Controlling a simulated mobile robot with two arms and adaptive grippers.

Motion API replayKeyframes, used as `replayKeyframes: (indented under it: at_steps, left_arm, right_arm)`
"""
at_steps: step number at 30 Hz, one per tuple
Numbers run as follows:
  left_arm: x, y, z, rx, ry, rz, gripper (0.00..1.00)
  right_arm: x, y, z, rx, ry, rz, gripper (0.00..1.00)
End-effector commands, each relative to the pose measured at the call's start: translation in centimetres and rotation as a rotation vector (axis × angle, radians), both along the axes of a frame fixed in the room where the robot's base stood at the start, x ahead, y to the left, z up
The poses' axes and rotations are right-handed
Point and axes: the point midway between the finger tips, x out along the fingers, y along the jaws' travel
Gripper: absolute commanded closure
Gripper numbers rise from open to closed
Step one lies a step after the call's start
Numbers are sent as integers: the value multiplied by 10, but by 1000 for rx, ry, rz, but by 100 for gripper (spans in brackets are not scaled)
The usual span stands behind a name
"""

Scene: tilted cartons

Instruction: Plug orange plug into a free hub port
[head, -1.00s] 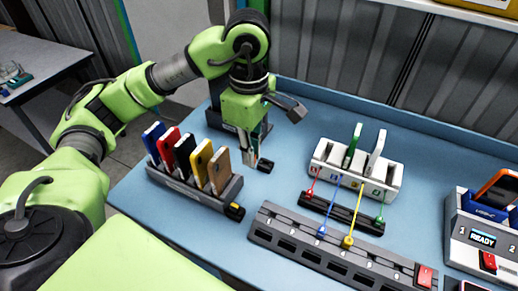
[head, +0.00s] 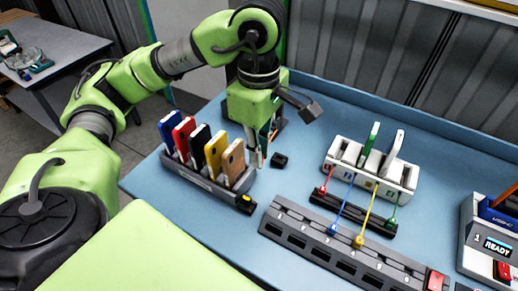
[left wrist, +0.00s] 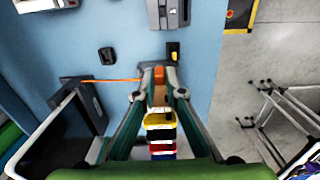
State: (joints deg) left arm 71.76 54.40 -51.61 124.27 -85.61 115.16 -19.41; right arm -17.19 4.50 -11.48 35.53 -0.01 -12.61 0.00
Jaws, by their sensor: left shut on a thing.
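My left gripper (head: 257,160) points down just right of the tan end of a row of upright phones. In the left wrist view, its fingertips (left wrist: 158,74) are closed on a small orange plug (left wrist: 158,76). An orange cable (left wrist: 110,80) runs from the plug to the left, towards a dark box (left wrist: 85,105). I cannot make out the plug in the head view. A long dark grey strip (head: 340,255) with numbered slots and a red switch lies at the front. Blue (head: 332,229) and yellow (head: 358,241) plugs sit at it. My right gripper is not in view.
The phone rack (head: 205,178) stands close beside the gripper. A small black block (head: 279,160) lies right of it. A white block (head: 370,172) holds two upright devices behind a dark bar (head: 350,213) with red and green plugs. A unit reading READY (head: 490,250) is at right.

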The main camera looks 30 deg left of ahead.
Motion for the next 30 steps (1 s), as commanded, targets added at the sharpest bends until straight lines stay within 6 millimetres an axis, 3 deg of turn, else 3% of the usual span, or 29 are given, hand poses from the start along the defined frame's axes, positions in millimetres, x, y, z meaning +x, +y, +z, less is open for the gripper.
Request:
replayKeyframes:
  at_steps: [30]
  left_arm:
    - [0,0,17,0,-1,0,100]
  right_arm:
    - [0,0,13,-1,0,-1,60]
